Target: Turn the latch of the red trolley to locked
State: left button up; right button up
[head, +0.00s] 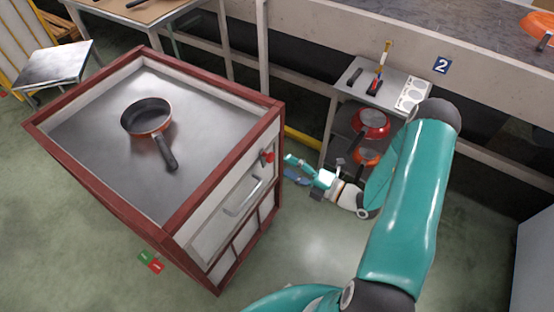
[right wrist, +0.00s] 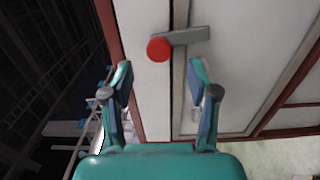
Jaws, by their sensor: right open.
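The red trolley (head: 128,222) stands at the left in the head view, with a dark red frame and pale panels. Its latch (head: 267,156) has a red knob and sits high on the right-hand face, near the corner. In the right wrist view the latch (right wrist: 182,37) is a grey bar with the red knob at its left end, lying nearly level across the gap beside the door. My right gripper (head: 289,168) is open beside that face. In the right wrist view its two fingers (right wrist: 160,85) point toward the latch, apart from it, with nothing between them. My left gripper is not in view.
A pan (head: 147,117) lies on the trolley's top. A door handle (head: 243,196) sits below the latch. A rack (head: 345,88) with red and orange pans stands behind my right arm. A conveyor (head: 420,20) runs along the back.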

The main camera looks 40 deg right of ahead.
jog(key=shift+v, duration=2.3)
